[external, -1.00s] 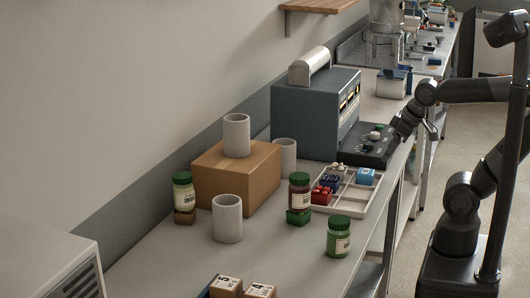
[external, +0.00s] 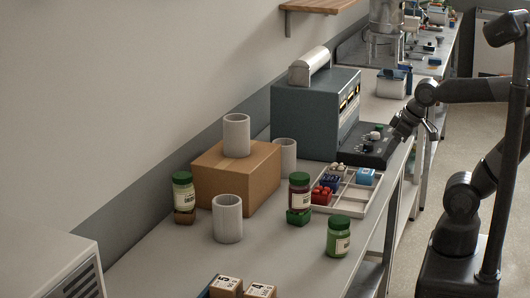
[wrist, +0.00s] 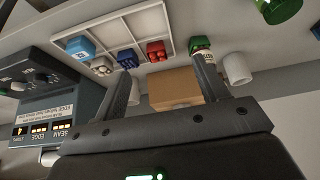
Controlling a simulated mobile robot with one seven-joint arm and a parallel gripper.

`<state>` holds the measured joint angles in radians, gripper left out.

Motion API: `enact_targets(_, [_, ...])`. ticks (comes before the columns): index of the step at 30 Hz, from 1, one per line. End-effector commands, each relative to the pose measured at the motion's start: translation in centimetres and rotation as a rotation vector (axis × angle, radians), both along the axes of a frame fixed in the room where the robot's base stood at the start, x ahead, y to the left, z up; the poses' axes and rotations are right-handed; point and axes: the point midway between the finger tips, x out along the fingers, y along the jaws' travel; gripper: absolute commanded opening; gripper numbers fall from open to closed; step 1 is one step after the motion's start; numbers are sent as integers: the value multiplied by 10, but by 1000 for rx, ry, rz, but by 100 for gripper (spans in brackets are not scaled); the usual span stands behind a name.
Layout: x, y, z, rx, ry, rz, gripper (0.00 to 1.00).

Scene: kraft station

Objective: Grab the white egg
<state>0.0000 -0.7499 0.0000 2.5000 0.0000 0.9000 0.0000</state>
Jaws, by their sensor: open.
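I cannot make out a white egg for certain in either view. Small off-white lumps (external: 337,167) lie in the far left compartment of the sorting tray (external: 343,207). The lumps also show in the wrist view (wrist: 102,66), too small and blurred to identify. My gripper (external: 431,128) is beside the bench's right edge, by the black control panel, and away from the tray. In the wrist view my gripper's two fingers (wrist: 162,70) are spread wide with nothing held between them.
Tray compartments hold blue pieces (external: 331,181), red pieces (external: 321,195) and a light blue block (external: 365,176). A grey machine (external: 305,117) with a black panel (external: 370,150) stands behind. Green-lidded jars (external: 339,240), white cups (external: 227,222) and a cardboard box (external: 262,165) stand nearer.

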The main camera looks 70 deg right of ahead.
Motion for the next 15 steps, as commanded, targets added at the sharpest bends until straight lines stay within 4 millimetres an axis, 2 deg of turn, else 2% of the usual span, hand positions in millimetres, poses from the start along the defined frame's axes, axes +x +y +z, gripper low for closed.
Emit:
enact_targets(9, [3,-1,2,-12,1,12,64])
enact_targets(11, [10,-2,5,-37,5,36,64])
enact_targets(15, [40,-7,20,-156,27,163,64])
